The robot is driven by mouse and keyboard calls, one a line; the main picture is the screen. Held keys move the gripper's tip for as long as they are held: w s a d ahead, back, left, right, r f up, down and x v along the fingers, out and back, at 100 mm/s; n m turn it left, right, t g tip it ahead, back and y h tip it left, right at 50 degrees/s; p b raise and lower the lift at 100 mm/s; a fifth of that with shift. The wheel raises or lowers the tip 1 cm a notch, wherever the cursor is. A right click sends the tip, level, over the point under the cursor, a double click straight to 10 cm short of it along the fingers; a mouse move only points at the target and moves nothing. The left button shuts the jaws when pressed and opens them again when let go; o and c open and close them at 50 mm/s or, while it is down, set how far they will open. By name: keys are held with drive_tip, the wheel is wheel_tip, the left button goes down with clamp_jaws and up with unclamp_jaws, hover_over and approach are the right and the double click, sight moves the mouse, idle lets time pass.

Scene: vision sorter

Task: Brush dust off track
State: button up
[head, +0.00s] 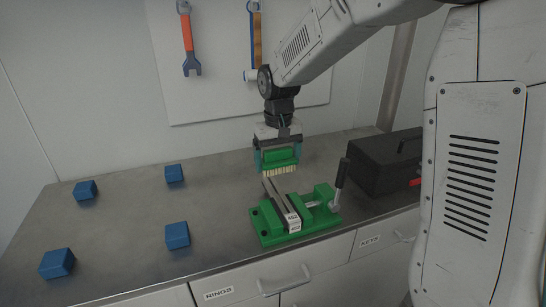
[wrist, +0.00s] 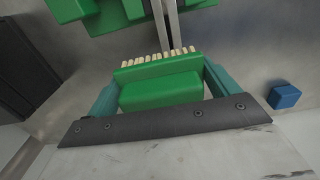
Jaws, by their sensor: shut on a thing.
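My gripper (head: 277,161) is shut on a green brush (head: 279,156) with pale bristles pointing down. In the wrist view the brush (wrist: 160,90) sits between the two teal fingers. The track (head: 280,203), a narrow grey metal piece with a labelled near end, is held in a green vise (head: 268,226). The brush is over the far end of the track; I cannot tell whether the bristles touch it. The track's parallel grey rails (wrist: 158,22) run up past the bristle tips in the wrist view. Dust is too small to make out.
Several blue blocks (head: 177,235) stand on the left of the metal bench (head: 128,215). A black toolbox (head: 383,165) is right of the vise, whose dark handle (head: 342,173) sticks up. A wrench (head: 188,40) hangs on the back board.

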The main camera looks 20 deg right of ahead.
sight(278, 149)
drive_tip(key=shift+w+r, duration=0.15)
drive_tip(key=shift+r, duration=2.4)
